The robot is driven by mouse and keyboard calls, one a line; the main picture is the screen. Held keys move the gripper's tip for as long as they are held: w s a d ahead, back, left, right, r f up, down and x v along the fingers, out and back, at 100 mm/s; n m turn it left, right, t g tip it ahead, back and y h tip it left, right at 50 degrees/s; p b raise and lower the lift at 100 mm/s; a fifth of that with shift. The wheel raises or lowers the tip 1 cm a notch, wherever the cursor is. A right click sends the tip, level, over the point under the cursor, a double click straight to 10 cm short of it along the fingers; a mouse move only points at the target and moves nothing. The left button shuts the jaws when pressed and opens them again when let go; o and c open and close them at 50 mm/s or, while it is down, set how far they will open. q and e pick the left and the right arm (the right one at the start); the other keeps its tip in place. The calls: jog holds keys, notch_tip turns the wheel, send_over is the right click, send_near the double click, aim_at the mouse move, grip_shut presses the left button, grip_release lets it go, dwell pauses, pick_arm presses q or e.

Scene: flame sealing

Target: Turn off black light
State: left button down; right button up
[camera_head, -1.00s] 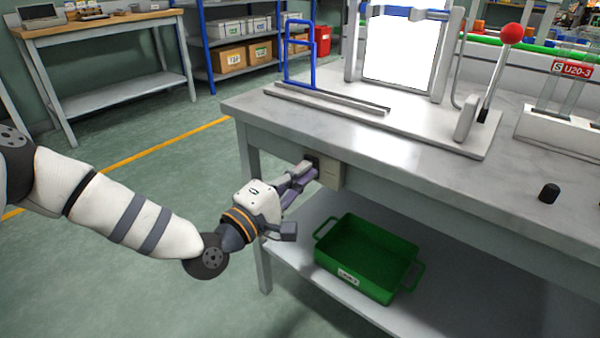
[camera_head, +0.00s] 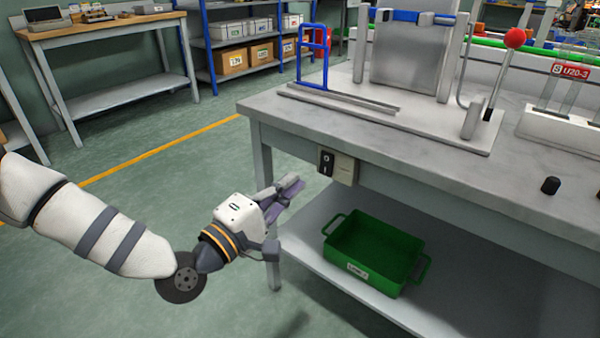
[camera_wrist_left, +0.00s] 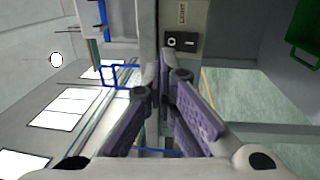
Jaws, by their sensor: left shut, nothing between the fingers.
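The black light switch (camera_head: 326,162) is on a beige box (camera_head: 345,169) on the table's front apron. It also shows in the left wrist view (camera_wrist_left: 181,42), beyond the fingertips. My right gripper is not in view.
A green crate (camera_head: 336,252) stands on the shelf below the table. The table's left leg (camera_head: 262,165) is close to my left gripper. A red-knobbed lever (camera_head: 514,38) and a black knob (camera_head: 550,186) are on the bench. Open floor lies to the left.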

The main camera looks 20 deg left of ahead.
pick_arm(q)
jog(key=shift+s+a+r, duration=0.1)
jog(key=shift+s+a, duration=0.15)
jog(key=shift+s, duration=0.5)
jog(key=shift+s+a+r, duration=0.15)
jog(key=shift+s+a, duration=0.15)
jog(key=shift+s, duration=0.4)
jog(key=shift+s+a+r, duration=0.1)
jog(key=shift+s+a, duration=0.15)
jog(key=shift+s, duration=0.5)
